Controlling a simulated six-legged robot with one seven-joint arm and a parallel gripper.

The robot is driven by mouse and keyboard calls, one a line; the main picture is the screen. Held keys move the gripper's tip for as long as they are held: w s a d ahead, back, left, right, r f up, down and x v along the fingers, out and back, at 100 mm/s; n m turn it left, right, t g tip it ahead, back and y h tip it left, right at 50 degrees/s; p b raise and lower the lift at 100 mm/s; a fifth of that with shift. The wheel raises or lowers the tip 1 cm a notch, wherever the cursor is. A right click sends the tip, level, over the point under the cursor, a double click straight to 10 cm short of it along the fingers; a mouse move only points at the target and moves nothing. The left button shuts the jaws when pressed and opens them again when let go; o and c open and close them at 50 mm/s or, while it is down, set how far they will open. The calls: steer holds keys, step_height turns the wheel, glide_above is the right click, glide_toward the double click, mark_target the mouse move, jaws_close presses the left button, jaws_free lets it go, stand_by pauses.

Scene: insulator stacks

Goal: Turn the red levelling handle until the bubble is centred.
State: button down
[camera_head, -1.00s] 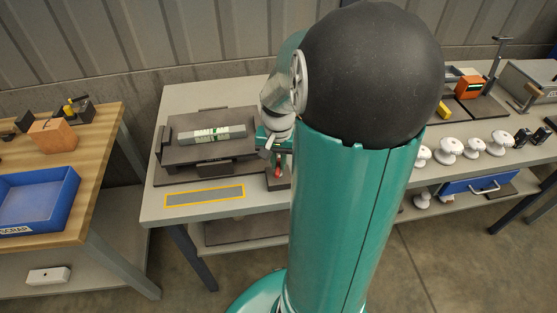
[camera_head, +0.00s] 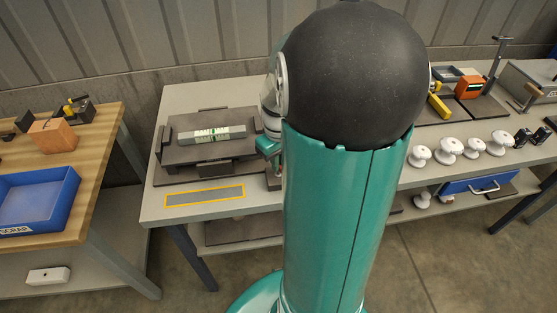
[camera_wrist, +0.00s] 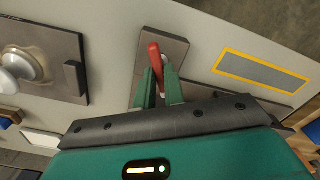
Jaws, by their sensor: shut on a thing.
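The red levelling handle (camera_wrist: 155,60) stands out from a dark mount plate (camera_wrist: 158,46) in the wrist view. My gripper (camera_wrist: 160,82) is shut on the handle, with its two green fingers on either side of the handle's lower part. In the head view, only a sliver of my gripper (camera_head: 268,147) shows beside the arm, and the handle is hidden. The level vial (camera_head: 219,132), pale with green and white marks, lies on the dark levelling table (camera_head: 183,153). The bubble's exact place is too small to tell.
A yellow-edged grey strip (camera_head: 205,196) lies in front of the levelling table. White insulators (camera_head: 447,150) stand in a row at right. The blue scrap bin (camera_head: 38,200) is on the wooden bench at left. My arm hides the middle of the bench.

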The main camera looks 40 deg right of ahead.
steer(key=n, duration=0.7)
stand_by(0.5)
steer(key=c, duration=1.5)
jaws_free()
steer(key=shift+r, duration=0.15)
step_height(320, 180, up, 14)
steer(key=shift+f, duration=0.15)
steer(key=s+a+r+m+t, duration=0.1)
steer(key=a+m+t, duration=0.1)
steer(key=a, duration=0.5)
steer(key=s+a+r+m+t, duration=0.1)
steer(key=s+a+m, duration=0.1)
steer(key=a, duration=0.6)
steer(key=s+a+r+m+t, duration=0.1)
steer(key=s+a+m+t, duration=0.1)
steer(key=a, duration=0.6)
steer(key=shift+s+a+t, duration=0.1)
steer(key=shift+a+t, duration=0.05)
steer(key=shift+t, duration=0.15)
